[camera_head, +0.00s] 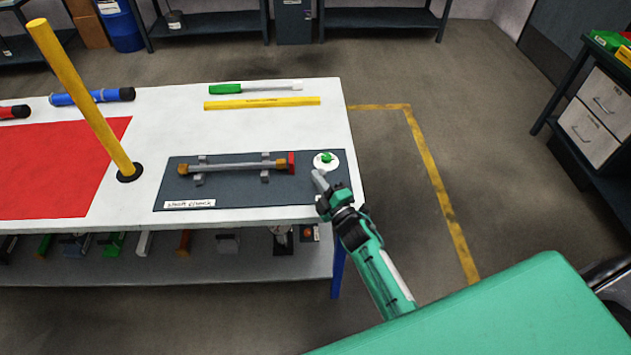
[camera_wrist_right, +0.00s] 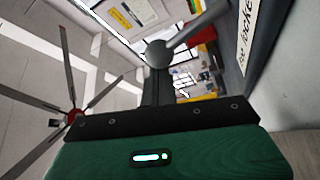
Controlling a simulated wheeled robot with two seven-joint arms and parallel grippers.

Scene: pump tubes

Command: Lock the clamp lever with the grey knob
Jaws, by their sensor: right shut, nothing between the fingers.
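The grey ball knob (camera_wrist_right: 159,53) sits on the end of a grey lever rod (camera_wrist_right: 200,28) in the right wrist view. The dark shut fingers (camera_wrist_right: 156,88) of my right gripper end right at the knob; I cannot tell whether they touch it. In the head view my right gripper (camera_head: 322,192) is at the right edge of the dark "shaft check" panel (camera_head: 235,195). A small grey part (camera_head: 318,178) shows at its tip, probably the lever. A white disc with a green centre (camera_head: 326,158) lies just beyond. The lever's base is hidden. My left gripper is out of view.
A grey shaft (camera_head: 238,167) with orange and red ends rests on two supports on the panel. A yellow post (camera_head: 85,100) stands at the left beside a red mat (camera_head: 50,165). A yellow bar (camera_head: 262,103) and a green-handled tool (camera_head: 255,88) lie behind.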

